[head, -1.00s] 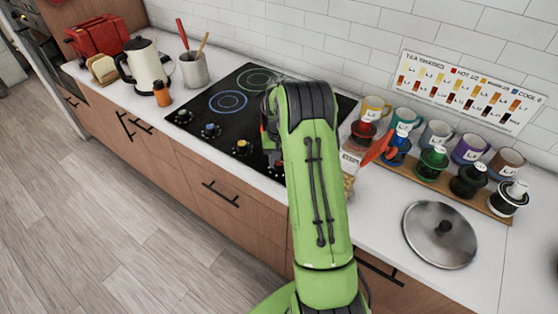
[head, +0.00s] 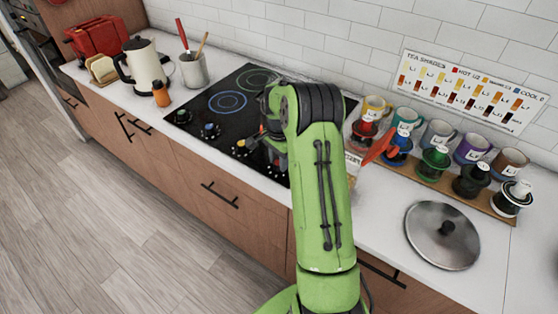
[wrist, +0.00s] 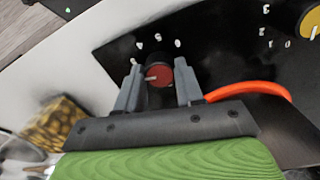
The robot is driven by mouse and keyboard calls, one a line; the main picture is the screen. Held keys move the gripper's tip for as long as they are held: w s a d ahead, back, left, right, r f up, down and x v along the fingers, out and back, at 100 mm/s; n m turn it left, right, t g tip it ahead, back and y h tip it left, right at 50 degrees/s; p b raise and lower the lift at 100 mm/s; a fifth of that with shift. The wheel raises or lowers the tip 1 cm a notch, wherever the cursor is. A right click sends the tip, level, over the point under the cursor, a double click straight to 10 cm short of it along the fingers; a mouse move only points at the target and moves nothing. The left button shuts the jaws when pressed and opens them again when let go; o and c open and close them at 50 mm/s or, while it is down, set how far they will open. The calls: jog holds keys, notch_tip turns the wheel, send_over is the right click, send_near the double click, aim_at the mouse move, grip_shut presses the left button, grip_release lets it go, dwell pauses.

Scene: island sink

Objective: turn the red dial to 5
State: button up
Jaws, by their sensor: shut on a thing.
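The red dial (wrist: 158,76) is on the black hob panel in the wrist view, between the two grey fingers of my gripper (wrist: 157,70). The gripper is shut on it. A pale pointer line on the dial's face points to the left in that view. In the head view my arm hides the dial, and my gripper shows only in part over the hob's front edge.
An orange curved piece (wrist: 250,88) lies close to the right finger. Mugs (head: 438,133) and a pot lid (head: 442,234) stand right of my arm.

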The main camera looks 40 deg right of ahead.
jog(key=m+b, duration=0.1)
jog(key=m, duration=0.4)
jog(key=shift+m, duration=0.3)
jog(key=m+b, duration=0.1)
jog(key=m, duration=0.3)
jog(key=shift+b, duration=0.4)
jog(key=m+b, duration=0.3)
jog(key=m, duration=0.2)
jog(key=shift+m, duration=0.4)
jog(key=shift+m+b, duration=1.1)
jog(key=shift+m, duration=0.7)
jog(key=shift+r, duration=0.1)
jog(key=o, duration=1)
jog(key=shift+o, duration=0.2)
